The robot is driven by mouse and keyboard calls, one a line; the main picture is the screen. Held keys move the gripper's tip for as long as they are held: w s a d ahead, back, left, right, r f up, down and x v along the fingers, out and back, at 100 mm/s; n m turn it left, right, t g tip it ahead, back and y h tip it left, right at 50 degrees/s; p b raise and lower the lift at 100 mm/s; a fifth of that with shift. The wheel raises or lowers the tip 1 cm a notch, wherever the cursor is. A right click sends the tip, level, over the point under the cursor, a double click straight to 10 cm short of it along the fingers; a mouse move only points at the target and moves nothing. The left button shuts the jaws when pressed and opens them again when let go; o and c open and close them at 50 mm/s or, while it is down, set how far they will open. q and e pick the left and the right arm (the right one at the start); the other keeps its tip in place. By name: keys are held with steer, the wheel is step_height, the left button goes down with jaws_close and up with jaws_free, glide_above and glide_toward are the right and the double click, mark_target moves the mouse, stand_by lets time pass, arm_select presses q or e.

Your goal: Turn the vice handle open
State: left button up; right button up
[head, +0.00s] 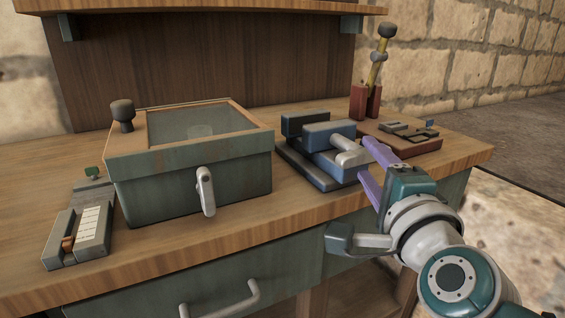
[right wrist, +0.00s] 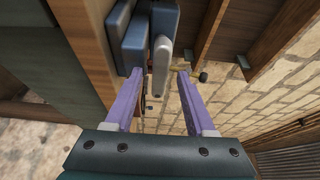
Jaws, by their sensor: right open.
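The blue-grey vice (head: 322,136) stands on the right half of the bench. Its light grey handle (head: 352,154) sticks out at the vice's right front side. My right gripper (head: 366,158) is open, with its two purple fingers pointing at the handle from the right. In the right wrist view the vice (right wrist: 130,45) is at the top, and the handle (right wrist: 161,68) shows between the two fingertips (right wrist: 160,74), nearer the left one. I cannot tell whether a finger touches it. My left gripper is not in view.
A green box (head: 190,182) with a glass top, a knob and a grey lever (head: 206,190) stands left of the vice. A red-brown base (head: 400,137) with an upright lever (head: 381,55) is behind the gripper. A small grey device (head: 80,225) lies far left.

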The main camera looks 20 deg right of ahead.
steer(key=shift+w+d, duration=0.1)
steer(key=shift+w, duration=0.25)
jaws_close()
stand_by(0.4)
